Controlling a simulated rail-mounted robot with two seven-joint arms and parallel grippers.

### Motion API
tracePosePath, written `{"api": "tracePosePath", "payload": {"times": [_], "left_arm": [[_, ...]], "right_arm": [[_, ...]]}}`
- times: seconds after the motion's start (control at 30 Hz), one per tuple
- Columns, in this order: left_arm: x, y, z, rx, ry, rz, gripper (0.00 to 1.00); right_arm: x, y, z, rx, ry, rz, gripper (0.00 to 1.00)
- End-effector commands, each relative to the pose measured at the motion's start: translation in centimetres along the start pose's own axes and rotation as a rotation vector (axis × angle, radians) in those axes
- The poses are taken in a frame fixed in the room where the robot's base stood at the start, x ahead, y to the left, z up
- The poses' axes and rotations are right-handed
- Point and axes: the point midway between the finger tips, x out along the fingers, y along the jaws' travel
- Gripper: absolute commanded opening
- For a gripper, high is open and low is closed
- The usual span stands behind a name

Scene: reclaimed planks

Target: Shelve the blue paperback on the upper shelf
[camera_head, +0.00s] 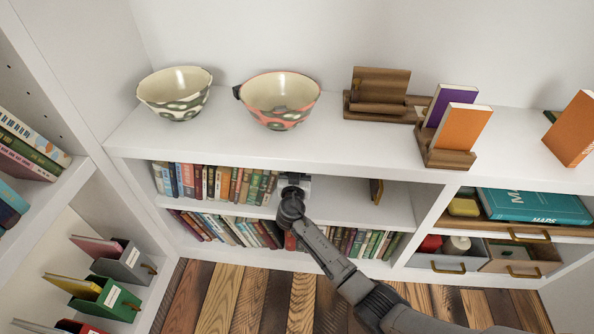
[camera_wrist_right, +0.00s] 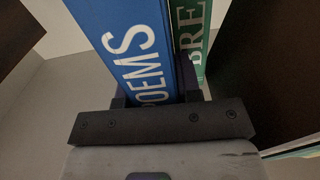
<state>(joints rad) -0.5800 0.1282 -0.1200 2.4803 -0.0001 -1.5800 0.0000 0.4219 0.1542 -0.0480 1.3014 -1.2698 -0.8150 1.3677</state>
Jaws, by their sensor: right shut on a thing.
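The blue paperback (camera_wrist_right: 125,45), with POEMS in white letters on its spine, stands upright in the right wrist view. My right gripper (camera_wrist_right: 160,105) is shut on it, with a dark finger at each side of the spine. In the head view my right gripper (camera_head: 293,183) reaches into the upper shelf (camera_head: 335,203), at the right end of a row of upright books (camera_head: 220,183). There the gripper hides the paperback. A green book (camera_wrist_right: 195,35) stands close on the right of the paperback in the wrist view. My left gripper is not in view.
A dark wooden bookend (camera_head: 376,190) stands farther right on the upper shelf, with bare shelf between it and my gripper. The lower shelf holds more books (camera_head: 225,229). Two bowls (camera_head: 176,92) and wooden stands (camera_head: 448,158) stand on the top.

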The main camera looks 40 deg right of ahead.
Motion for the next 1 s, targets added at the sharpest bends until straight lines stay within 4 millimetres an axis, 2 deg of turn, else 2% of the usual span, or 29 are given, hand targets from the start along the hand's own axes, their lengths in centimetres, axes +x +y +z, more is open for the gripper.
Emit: {"api": "tracePosePath", "payload": {"times": [0.23,0.27,0.57,0.83,1.0], "left_arm": [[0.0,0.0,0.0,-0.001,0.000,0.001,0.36],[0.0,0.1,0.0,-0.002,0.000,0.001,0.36],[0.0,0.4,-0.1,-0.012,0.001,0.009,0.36],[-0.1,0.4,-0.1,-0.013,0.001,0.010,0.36],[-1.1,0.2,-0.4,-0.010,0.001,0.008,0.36]], "right_arm": [[0.0,0.0,0.3,0.000,0.001,0.000,0.00],[0.0,0.0,0.3,0.000,0.001,0.000,0.33],[0.0,0.0,0.4,0.000,0.001,0.000,0.61],[-0.2,0.0,0.4,0.000,-0.002,0.000,0.62],[-2.1,-0.1,0.2,0.000,-0.003,-0.002,0.62]]}}
